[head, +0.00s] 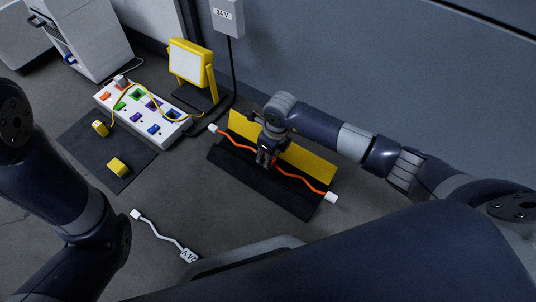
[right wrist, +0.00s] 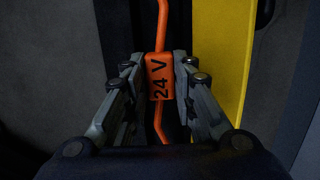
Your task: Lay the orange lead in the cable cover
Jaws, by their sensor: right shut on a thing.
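The orange lead (head: 304,177) has white end plugs and stretches along the cable cover (head: 290,195). The cover is black with its yellow lid (head: 313,162) open toward the wall. My right gripper (head: 265,162) is shut on the lead's middle. The right wrist view shows its fingers (right wrist: 161,82) on either side of the orange block marked 24 V (right wrist: 160,78), over the black cover. I cannot tell whether the lead touches the channel floor. My left arm shows at the left edge of the head view, but its gripper is out of view.
A white lead (head: 163,234) marked 24 V lies on the floor nearer me. A white socket board (head: 145,108) with coloured sockets, a dark mat (head: 85,150) with yellow blocks, and a yellow work lamp (head: 190,65) stand at left. A 24 V box (head: 227,17) hangs on the wall.

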